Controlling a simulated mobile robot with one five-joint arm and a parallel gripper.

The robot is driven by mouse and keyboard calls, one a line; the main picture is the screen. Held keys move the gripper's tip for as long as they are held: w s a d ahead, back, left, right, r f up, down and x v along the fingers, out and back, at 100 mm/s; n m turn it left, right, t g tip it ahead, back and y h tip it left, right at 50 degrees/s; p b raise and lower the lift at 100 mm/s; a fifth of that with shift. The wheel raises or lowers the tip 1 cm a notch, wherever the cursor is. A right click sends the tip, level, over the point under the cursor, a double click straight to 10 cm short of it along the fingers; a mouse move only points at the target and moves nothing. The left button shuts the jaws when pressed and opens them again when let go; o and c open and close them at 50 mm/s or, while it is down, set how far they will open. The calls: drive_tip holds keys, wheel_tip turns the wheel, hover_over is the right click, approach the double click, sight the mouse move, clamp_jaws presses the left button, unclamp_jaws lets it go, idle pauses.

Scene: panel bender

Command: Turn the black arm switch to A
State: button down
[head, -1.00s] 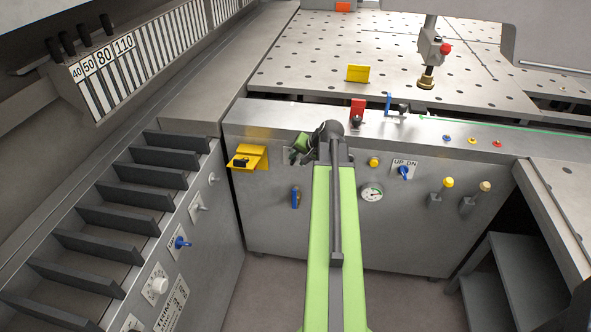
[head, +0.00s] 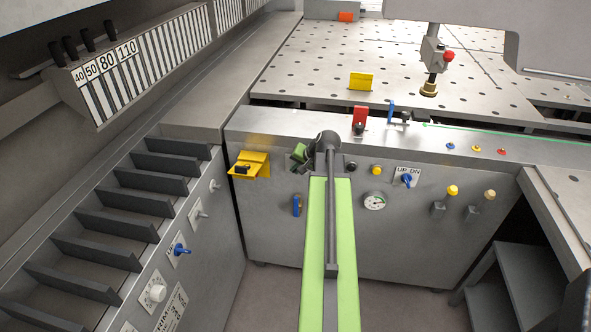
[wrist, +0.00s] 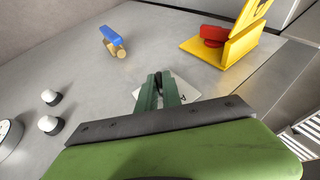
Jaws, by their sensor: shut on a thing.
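My gripper (wrist: 159,84) shows in the wrist view with its two dark green fingers close together at a pale plate (wrist: 184,92) on the grey panel. A small black piece, the black arm switch (wrist: 158,79), shows between the fingertips, and the gripper is shut on it. Its pointing direction is mostly hidden by the fingers. A small dark mark shows on the plate to the right of the fingers, too small to read. In the head view my gripper (head: 299,153) is at the front panel, and my arm hides the switch.
A yellow bracket (head: 251,164) sticks out left of my gripper. A blue handle (head: 297,206) is below it. Right of my arm are a yellow button (head: 376,170), a gauge (head: 374,202) and a blue UP/DN switch (head: 406,179). Two white knobs (wrist: 50,124) show in the wrist view.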

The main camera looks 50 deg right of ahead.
drive_tip(key=shift+w+d+r+g+h+p, duration=0.25)
drive_tip(key=shift+r+g+h+p, duration=0.1)
drive_tip(key=shift+g+p, duration=0.35)
drive_tip(key=shift+w+a+n+g+h+p, duration=0.15)
drive_tip(key=shift+n+g+h+p, duration=0.1)
drive_tip(key=shift+g+h+p, duration=0.3)
drive_tip(key=shift+w+d+n+g+h+p, duration=0.1)
drive_tip(key=shift+n+g+h+p, duration=0.15)
drive_tip(key=shift+g, duration=0.4)
drive_tip(key=g, duration=0.1)
drive_tip(key=g+h+b, duration=0.1)
drive_tip(key=n+g+h, duration=0.1)
drive_tip(key=g, duration=0.1)
drive_tip(key=shift+w+a+f+h, duration=0.25)
drive_tip(key=shift+f, duration=0.1)
drive_tip(key=shift+a+g+h+b, duration=0.1)
drive_tip(key=shift+g+h+b, duration=0.5)
drive_tip(key=shift+g+b, duration=0.4)
drive_tip(key=shift+s+r, duration=0.1)
drive_tip(key=c, duration=1.5)
unclamp_jaws()
